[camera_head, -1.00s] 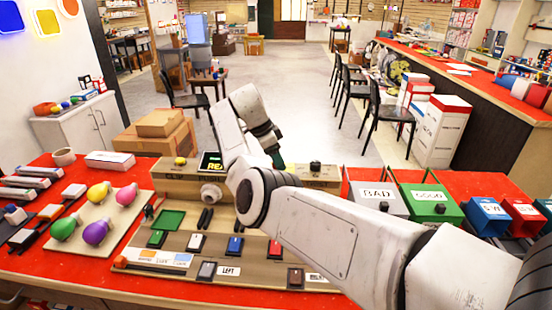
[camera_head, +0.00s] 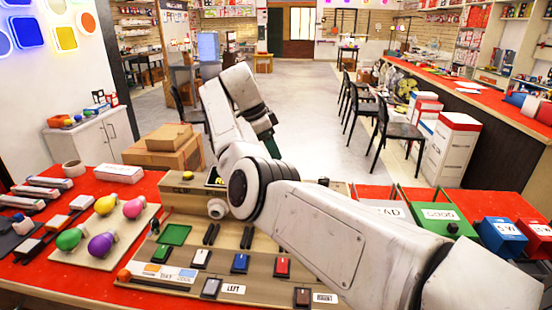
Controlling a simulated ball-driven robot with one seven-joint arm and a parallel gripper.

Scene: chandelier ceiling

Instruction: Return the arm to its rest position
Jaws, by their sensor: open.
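My white arm crosses the view from the lower right, bends above the workbench and folds up and over near the picture's middle. My gripper (camera_head: 270,144) shows only as a dark end piece beyond the folded wrist, above the far side of the bench. Its fingertips are largely hidden, and I see nothing held. The red workbench (camera_head: 75,285) lies below. The arm overlaps the wooden panel (camera_head: 190,262) of switches in the picture and hides part of it; contact cannot be told.
Colored bulbs (camera_head: 102,243) lie on a board at left. Cardboard boxes (camera_head: 165,155) stand behind the bench. The BAD bin (camera_head: 390,212), GOOD bin (camera_head: 440,214), blue bin (camera_head: 500,236) and red bin (camera_head: 536,238) line the right. Open floor (camera_head: 310,120) lies beyond; black chairs (camera_head: 398,133) stand right.

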